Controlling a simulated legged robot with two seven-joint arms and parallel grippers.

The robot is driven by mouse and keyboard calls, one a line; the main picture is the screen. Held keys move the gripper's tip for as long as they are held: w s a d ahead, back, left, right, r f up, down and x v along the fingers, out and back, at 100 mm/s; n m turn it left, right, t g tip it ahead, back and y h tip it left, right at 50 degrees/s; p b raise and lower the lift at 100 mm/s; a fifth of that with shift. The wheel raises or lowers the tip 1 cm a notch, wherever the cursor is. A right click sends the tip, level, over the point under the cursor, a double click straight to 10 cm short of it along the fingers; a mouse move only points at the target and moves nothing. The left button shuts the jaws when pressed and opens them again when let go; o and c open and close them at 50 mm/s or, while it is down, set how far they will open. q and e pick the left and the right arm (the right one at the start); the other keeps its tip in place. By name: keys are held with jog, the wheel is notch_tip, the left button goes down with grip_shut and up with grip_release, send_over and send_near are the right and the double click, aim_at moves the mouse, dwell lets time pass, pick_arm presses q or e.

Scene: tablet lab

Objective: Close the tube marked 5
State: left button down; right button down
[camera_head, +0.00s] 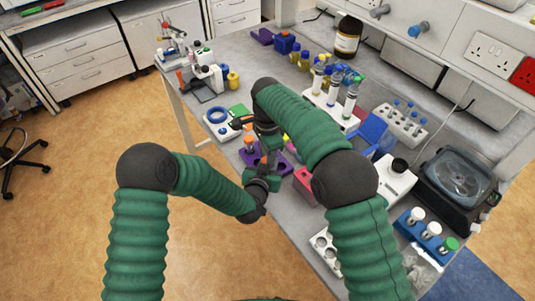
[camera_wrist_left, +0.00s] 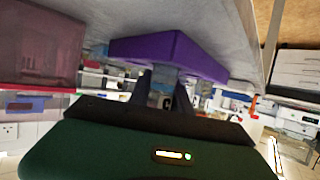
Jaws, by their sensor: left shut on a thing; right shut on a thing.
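A purple rack (camera_head: 285,160) lies on the bench under my two hands. It also shows at the top of the left wrist view (camera_wrist_left: 165,50), seen from close by. My left gripper (camera_head: 264,168) points inward at the rack, and its fingers (camera_wrist_left: 165,98) are shut on a small tube (camera_wrist_left: 162,88) with a pale label and a dark mark that I cannot read clearly. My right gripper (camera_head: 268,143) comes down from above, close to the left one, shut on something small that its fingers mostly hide. An orange-topped tube (camera_head: 249,142) stands at the rack's left side. I cannot read a 5.
A pink box (camera_head: 304,183) and a blue holder (camera_head: 371,130) stand right of the rack. A white tube rack (camera_head: 400,128), a centrifuge (camera_head: 460,180) and a blue rack with capped tubes (camera_head: 427,235) are further right. A brown bottle (camera_head: 347,37) stands at the back.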

jog(key=c, duration=1.1)
grip_release()
jog(key=shift+s, duration=0.1)
jog(key=shift+a+r, duration=0.15)
jog(key=shift+r, duration=2.2)
jog(key=shift+c, duration=0.2)
